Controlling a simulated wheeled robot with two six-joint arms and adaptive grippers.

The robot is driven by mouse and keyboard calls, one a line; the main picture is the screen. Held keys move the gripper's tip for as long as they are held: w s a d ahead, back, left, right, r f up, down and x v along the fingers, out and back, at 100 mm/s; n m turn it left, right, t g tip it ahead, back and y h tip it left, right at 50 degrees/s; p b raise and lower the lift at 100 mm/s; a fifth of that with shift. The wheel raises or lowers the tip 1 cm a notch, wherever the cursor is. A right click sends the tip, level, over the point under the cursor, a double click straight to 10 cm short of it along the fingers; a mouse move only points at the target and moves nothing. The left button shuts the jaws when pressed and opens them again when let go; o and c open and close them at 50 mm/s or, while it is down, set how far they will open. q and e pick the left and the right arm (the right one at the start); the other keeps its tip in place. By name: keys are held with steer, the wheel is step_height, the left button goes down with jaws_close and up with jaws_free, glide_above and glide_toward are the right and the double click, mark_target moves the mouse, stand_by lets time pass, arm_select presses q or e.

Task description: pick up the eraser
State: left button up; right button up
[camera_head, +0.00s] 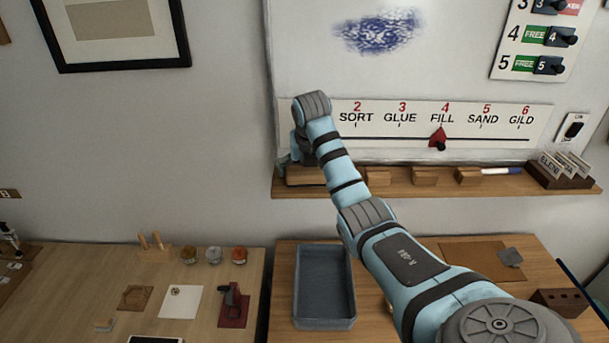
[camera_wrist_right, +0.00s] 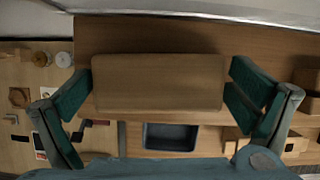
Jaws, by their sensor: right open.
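The eraser (camera_head: 308,176) looks like a brown wooden block. It lies on the wooden ledge under the whiteboard, at the ledge's left end, partly hidden by my right gripper. In the right wrist view the wooden block (camera_wrist_right: 158,82) fills the space between the two fingers. My right gripper (camera_head: 297,158) points down at the block and is open. In the right wrist view its green fingers (camera_wrist_right: 158,92) stand on either side of the block, with a small gap on the right. Contact cannot be told on the left. My left gripper is not in view.
The whiteboard (camera_head: 460,75) stands close behind the ledge (camera_head: 330,190). Wooden blocks (camera_head: 425,176), a marker (camera_head: 502,171) and a card holder (camera_head: 560,172) sit along the ledge to the right. Below are a blue-grey tray (camera_head: 323,322) and a left bench (camera_head: 80,275) with small items.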

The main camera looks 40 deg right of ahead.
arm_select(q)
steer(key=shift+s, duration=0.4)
arm_select(e)
steer(key=shift+a+r, duration=0.1)
steer(key=c, duration=0.9)
